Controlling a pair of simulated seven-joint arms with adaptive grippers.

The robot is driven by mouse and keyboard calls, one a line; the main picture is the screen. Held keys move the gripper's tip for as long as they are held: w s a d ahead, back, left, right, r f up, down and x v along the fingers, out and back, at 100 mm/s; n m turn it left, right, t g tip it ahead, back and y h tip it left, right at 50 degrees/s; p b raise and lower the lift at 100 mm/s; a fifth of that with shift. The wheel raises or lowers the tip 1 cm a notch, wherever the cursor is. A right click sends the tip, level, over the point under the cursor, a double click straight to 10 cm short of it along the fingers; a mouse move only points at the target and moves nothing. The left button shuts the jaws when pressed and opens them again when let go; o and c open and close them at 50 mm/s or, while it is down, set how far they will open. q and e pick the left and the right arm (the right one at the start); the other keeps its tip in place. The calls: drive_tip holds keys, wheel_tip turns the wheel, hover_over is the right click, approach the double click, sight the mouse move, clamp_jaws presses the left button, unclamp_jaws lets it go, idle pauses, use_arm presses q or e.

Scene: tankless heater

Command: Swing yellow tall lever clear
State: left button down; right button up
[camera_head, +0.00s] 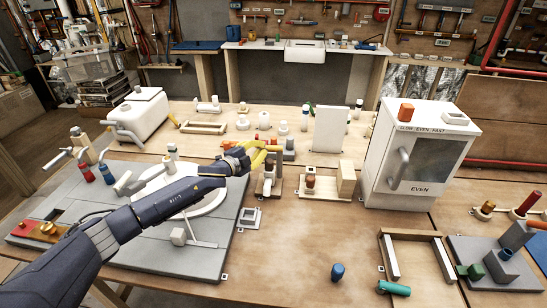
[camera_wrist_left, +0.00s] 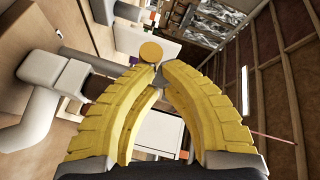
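My left gripper (camera_head: 268,151) has yellow fingers and reaches over the middle of the table. In the left wrist view its curved fingertips (camera_wrist_left: 158,65) are close together with a narrow gap. A round yellow cap (camera_wrist_left: 151,51), which may be the end of the yellow tall lever, shows right at the tips. I cannot tell whether the fingers grip it. In the head view, the fingers hide or blend with any yellow lever there. Below them stands a small fixture with a red-brown part (camera_head: 268,168) on a wooden base. My right gripper is not in view.
A white cabinet (camera_head: 414,158) with a handled door stands at the right. A wooden block fixture (camera_head: 346,180) and an upright white panel (camera_head: 329,128) are near the gripper. A grey board (camera_head: 150,254) lies under my left arm. The front middle table is mostly clear.

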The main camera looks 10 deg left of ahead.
use_arm(q)
drive_tip(key=shift+w+a, duration=0.25)
drive_tip(key=shift+w, duration=0.35)
idle(1.9)
